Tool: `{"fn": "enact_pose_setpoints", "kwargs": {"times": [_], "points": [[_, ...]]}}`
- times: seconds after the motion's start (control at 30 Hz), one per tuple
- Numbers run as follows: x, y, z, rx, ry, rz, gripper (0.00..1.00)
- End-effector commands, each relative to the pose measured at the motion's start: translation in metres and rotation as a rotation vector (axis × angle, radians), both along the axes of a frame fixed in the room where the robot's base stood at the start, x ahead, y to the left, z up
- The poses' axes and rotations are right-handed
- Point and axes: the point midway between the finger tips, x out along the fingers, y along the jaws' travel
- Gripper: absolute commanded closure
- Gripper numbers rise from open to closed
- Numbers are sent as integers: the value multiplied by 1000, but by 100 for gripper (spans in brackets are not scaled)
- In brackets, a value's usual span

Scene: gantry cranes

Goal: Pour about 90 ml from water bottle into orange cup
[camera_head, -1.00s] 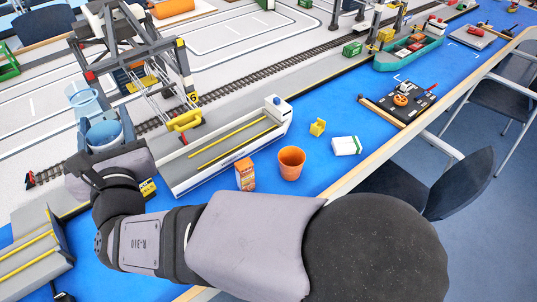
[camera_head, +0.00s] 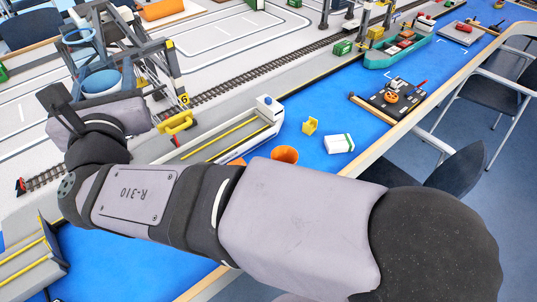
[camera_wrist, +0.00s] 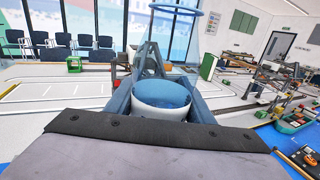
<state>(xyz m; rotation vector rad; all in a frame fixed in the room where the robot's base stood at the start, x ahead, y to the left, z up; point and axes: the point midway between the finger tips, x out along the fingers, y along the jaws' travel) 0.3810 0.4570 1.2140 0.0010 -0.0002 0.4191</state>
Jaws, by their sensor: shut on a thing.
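The water bottle is clear, with a blue ring (camera_head: 78,35) at its top and a blue lower body (camera_head: 100,80). My gripper (camera_head: 97,84) is shut on it and holds it off the table, near the crane. In the wrist view the bottle (camera_wrist: 162,98) stands between my gripper's fingers (camera_wrist: 160,108), its blue ring above. It looks roughly upright, leaning slightly left in the head view. The orange cup (camera_head: 284,153) stands on the blue mat, well right of my gripper. My arm hides its lower part. I cannot see into it clearly.
A grey gantry crane (camera_head: 165,68) stands close behind the bottle. A barge model (camera_head: 232,137) lies left of the cup. A yellow piece (camera_head: 310,125) and a white-green box (camera_head: 339,144) lie right of it. An orange carton (camera_head: 237,161) is mostly hidden by my arm.

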Motion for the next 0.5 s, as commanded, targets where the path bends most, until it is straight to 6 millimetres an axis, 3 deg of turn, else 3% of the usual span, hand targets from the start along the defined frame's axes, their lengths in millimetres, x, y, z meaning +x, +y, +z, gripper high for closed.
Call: {"fn": "enact_pose_setpoints", "kwargs": {"times": [0.17,0.5], "points": [[30,-35,3,2,-1,-136,81],[85,-137,6,0,0,-498,81]]}}
